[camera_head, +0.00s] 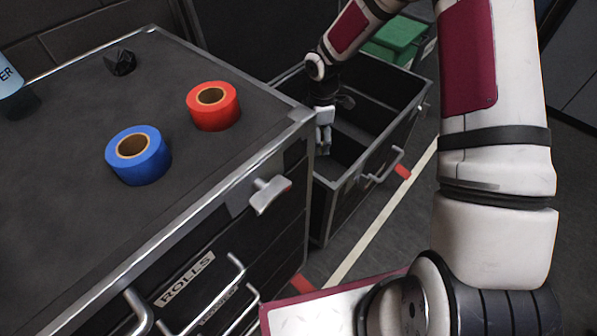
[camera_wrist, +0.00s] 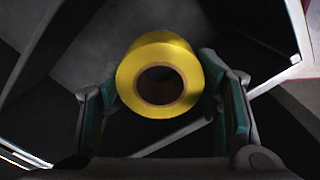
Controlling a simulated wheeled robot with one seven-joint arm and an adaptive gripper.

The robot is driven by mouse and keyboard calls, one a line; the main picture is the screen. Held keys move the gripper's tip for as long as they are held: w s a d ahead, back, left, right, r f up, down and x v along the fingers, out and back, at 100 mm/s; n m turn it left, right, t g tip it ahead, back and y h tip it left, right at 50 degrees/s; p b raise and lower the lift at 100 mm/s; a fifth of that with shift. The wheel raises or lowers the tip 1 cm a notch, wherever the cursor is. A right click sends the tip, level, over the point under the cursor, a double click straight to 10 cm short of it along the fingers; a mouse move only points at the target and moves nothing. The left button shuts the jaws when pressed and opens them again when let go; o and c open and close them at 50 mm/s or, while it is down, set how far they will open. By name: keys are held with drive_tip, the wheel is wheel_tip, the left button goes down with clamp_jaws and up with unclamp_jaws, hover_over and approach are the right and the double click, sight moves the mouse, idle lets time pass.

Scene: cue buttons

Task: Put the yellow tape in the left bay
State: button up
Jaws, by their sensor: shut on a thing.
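The yellow tape (camera_wrist: 178,60) is a roll with a dark brown core, held between the two fingers of my gripper (camera_head: 323,146) in the wrist view. In the head view my gripper points down over the open black drawer (camera_head: 322,222), at its near left part by the cabinet corner. The tape cannot be made out in the head view. In the wrist view a pale divider or rim edge shows below the tape, with dark drawer surfaces around it. I cannot tell how high the tape is above the drawer floor.
A blue tape roll (camera_head: 152,168) and a red tape roll (camera_head: 226,116) stand on the cabinet top (camera_head: 80,110), with a small black object (camera_head: 120,62) behind. A green box (camera_head: 396,42) is at the drawer's far end. The metal cabinet edge is close to my gripper.

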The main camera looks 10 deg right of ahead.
drive_tip(key=f+n+b, duration=0.1)
drive_tip(key=f+b, duration=0.1)
drive_tip(key=f, duration=0.3)
drive_tip(key=w+f+n+b, duration=0.1)
drive_tip(key=f+b, duration=0.2)
drive_tip(key=f, duration=0.3)
drive_tip(key=w+f+n+b, duration=0.1)
drive_tip(key=f+b, duration=0.2)
drive_tip(key=f, duration=0.3)
drive_tip(key=shift+w+n, duration=0.2)
drive_tip(key=shift+n, duration=0.2)
drive_tip(key=o, duration=1.2)
drive_tip(key=shift+c, duration=0.2)
wheel_tip(320, 180, up, 12)
drive_tip(key=p, duration=0.4)
drive_tip(key=shift+r, duration=0.15)
